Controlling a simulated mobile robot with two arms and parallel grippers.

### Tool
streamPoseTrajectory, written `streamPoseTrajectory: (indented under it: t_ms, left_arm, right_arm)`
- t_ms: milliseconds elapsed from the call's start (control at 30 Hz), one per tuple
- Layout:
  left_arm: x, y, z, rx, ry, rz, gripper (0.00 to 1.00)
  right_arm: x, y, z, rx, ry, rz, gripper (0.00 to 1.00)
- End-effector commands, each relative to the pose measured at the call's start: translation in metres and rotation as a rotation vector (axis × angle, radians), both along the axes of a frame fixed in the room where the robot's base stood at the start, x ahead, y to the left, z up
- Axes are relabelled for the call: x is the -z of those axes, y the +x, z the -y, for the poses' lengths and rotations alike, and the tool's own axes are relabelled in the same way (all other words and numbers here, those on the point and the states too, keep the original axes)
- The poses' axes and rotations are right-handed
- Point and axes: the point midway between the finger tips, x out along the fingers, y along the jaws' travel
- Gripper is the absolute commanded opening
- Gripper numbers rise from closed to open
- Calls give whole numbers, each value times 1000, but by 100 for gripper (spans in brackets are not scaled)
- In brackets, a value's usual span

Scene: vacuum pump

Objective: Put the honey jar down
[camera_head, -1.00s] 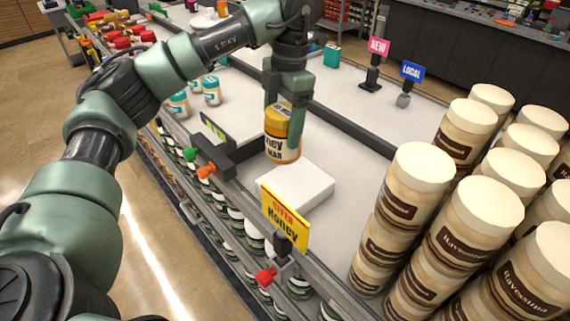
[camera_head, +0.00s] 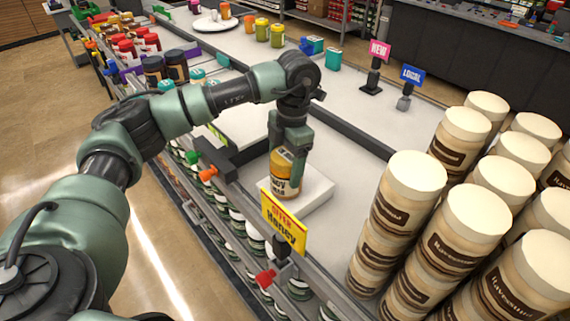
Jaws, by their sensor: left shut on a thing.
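The honey jar (camera_head: 284,177) has a yellow lid and an amber body with a label. It is upright at the white square block (camera_head: 318,194) on the shelf top, behind the yellow "Honey" offer sign (camera_head: 284,221). Its base appears to be on or just above the block; I cannot tell if it touches. My left gripper (camera_head: 288,155) points down from above and is shut on the jar near its lid. My right gripper is not in view.
Tall stacks of cream-lidded jars (camera_head: 465,220) stand close on the right. A black divider rail (camera_head: 350,131) runs behind the block. Pink "NEW" (camera_head: 379,50) and blue "LOCAL" (camera_head: 412,75) signs stand farther back. Dark-lidded jars (camera_head: 165,68) stand at the back left.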

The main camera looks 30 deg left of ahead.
Motion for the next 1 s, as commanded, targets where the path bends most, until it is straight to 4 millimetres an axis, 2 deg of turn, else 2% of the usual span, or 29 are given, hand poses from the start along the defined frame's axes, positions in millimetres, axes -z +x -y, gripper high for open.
streamPoseTrajectory:
  t_ms: [33,67,100,133,467,567,667,800,900,1000]
  left_arm:
    - [0,0,0,0,-1,2,4]
    - [1,0,0,0,0,0,77]
    - [1,0,0,0,0,0,88]
    - [1,0,0,0,0,0,93]
    - [-2,0,0,0,0,1,93]
    - [-7,2,1,-1,-2,4,93]
    - [-22,4,2,-1,-1,6,93]
    - [-52,7,4,0,-1,7,93]
    - [-76,9,5,-1,-1,6,93]
    - [-96,11,5,-2,1,6,93]
  right_arm:
    - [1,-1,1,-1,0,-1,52]
    - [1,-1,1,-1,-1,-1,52]
    - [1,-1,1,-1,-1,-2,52]
    - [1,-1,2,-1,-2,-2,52]
    - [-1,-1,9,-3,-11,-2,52]
    - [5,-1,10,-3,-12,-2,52]
    - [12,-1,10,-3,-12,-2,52]
    - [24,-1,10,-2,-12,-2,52]
    - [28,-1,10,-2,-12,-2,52]
    - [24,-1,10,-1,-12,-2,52]
